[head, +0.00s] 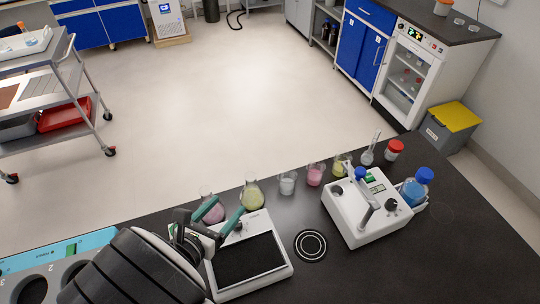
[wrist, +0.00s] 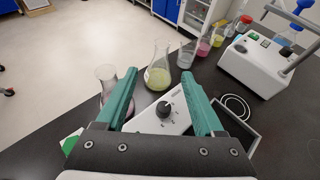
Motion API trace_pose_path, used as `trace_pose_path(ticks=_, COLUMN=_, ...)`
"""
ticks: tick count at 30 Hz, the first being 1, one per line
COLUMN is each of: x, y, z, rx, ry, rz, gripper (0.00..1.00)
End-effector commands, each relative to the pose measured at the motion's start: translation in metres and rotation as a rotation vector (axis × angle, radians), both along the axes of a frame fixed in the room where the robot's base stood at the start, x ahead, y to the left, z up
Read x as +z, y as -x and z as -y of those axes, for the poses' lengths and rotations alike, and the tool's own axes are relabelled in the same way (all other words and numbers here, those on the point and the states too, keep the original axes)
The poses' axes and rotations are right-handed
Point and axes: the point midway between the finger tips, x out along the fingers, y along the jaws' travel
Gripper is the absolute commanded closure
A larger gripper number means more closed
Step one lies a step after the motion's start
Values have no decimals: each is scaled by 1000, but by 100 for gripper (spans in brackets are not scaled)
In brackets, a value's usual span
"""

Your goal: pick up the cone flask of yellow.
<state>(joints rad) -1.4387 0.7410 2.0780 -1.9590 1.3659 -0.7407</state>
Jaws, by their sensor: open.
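The cone flask of yellow (head: 252,197) stands upright on the black bench, behind the hotplate-like device with a dark top. In the wrist view the yellow flask (wrist: 157,78) shows between and beyond my two green fingers. My gripper (head: 229,204) is open and empty, and it is left of and nearer than the flask in the head view. The gap between the fingertips (wrist: 160,73) in the wrist view lines up with the flask. I see no contact with it.
A conical flask with pinkish liquid (head: 211,212) stands close by on the left, partly behind a finger. A clear beaker (head: 287,184) and a pink beaker (head: 315,175) stand to the right. The dark-topped device (head: 250,262) and a white instrument (head: 368,215) occupy the near bench.

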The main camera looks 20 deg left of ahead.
Motion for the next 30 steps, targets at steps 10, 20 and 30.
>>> trace_pose_path(ticks=10, x=-30, y=-74, z=2, rx=-9, ry=-3, rz=-1, gripper=30)
trace_pose_path(ticks=20, x=-45, y=-125, z=2, rx=-10, ry=-3, rz=-2, gripper=30)
trace_pose_path(ticks=30, x=-46, y=-126, z=2, rx=-9, ry=-4, rz=-2, gripper=54)
